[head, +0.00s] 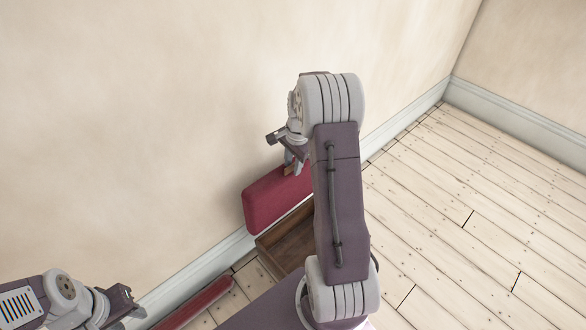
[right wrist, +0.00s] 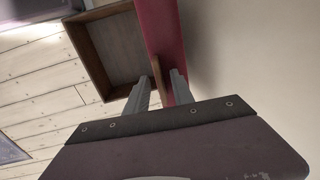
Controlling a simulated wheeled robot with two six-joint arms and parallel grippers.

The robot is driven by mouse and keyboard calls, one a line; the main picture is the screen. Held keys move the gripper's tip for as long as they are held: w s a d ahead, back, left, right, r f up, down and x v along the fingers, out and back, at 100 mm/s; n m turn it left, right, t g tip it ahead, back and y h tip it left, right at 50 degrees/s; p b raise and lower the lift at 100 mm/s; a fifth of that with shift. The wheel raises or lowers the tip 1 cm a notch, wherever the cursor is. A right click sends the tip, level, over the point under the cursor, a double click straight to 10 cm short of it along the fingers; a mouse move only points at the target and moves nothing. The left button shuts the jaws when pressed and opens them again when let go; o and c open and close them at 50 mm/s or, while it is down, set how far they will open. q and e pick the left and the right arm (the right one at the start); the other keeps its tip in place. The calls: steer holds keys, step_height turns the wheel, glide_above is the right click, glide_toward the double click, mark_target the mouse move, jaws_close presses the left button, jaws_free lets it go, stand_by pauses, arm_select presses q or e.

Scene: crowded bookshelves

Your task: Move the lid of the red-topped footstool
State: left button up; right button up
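The footstool's red lid (head: 272,200) stands tipped up against the wall, above its open wooden box (head: 287,238). In the right wrist view, the lid (right wrist: 158,30) rises beside the box (right wrist: 115,45), whose inside looks empty. My right gripper (head: 290,162) is at the lid's upper edge. Its two fingers (right wrist: 160,90) are apart, with a thin brown wooden part of the lid (right wrist: 158,75) between them. I see small gaps beside it, but contact is hard to judge. My right arm hides part of the stool. My left gripper (head: 130,305) is low at the left, away from the lid, its fingers partly unclear.
A long red-topped piece (head: 197,303) lies low by the wall near my left gripper. The wall (head: 130,120) and its pale skirting board (head: 405,117) run right behind the stool. The plank floor (head: 470,200) at the right is clear.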

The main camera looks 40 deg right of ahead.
jaws_close()
stand_by(1.5)
